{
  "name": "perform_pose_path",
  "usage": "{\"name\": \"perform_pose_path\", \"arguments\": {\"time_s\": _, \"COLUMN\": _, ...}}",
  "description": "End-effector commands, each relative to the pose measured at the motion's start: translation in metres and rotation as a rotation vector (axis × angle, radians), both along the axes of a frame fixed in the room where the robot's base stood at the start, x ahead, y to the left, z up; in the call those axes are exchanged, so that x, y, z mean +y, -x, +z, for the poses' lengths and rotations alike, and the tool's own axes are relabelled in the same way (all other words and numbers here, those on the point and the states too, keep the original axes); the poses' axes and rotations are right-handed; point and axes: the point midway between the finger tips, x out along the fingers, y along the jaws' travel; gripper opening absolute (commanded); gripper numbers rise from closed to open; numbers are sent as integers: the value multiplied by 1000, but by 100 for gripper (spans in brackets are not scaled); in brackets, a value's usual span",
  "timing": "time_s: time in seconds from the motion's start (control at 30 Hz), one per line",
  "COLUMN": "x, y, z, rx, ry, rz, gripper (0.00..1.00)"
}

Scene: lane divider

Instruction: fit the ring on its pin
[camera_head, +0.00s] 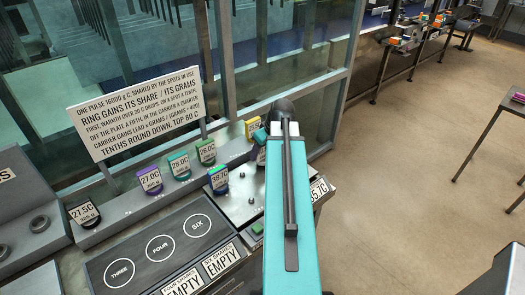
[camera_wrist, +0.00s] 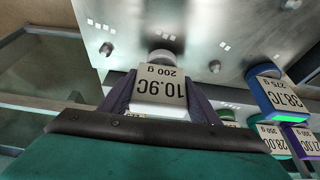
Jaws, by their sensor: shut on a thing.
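My gripper (camera_wrist: 161,100) is shut on a pale ring with a tag (camera_wrist: 160,82) reading 10.9C, 200 g, upside down in the wrist view. A pale round part shows just beyond the tag, close to the metal plate (camera_wrist: 185,25). Whether the ring is around a pin or above the plate I cannot tell. Short pins stand on the plate, one left of the ring (camera_wrist: 107,49) and one right of it (camera_wrist: 215,66). In the head view my arm hides most of the gripper.
A blue-green tagged piece, 38.7C (camera_head: 218,179), stands on the plate's left side. Tagged pieces of 27.0C (camera_head: 150,181), 28.0C (camera_head: 180,166) and 26.0C (camera_head: 206,152) line the ledge behind. A yellow piece (camera_head: 253,128) is close to my arm. A sign (camera_head: 138,112) rises behind.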

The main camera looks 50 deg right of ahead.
Motion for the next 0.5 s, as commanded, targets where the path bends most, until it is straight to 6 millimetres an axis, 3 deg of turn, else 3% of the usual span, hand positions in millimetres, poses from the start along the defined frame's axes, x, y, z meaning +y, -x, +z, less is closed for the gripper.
{"name": "perform_pose_path", "arguments": {"time_s": 0.5, "x": 0, "y": 0, "z": -9, "rx": 0, "ry": 0, "rz": -1, "gripper": 29}}
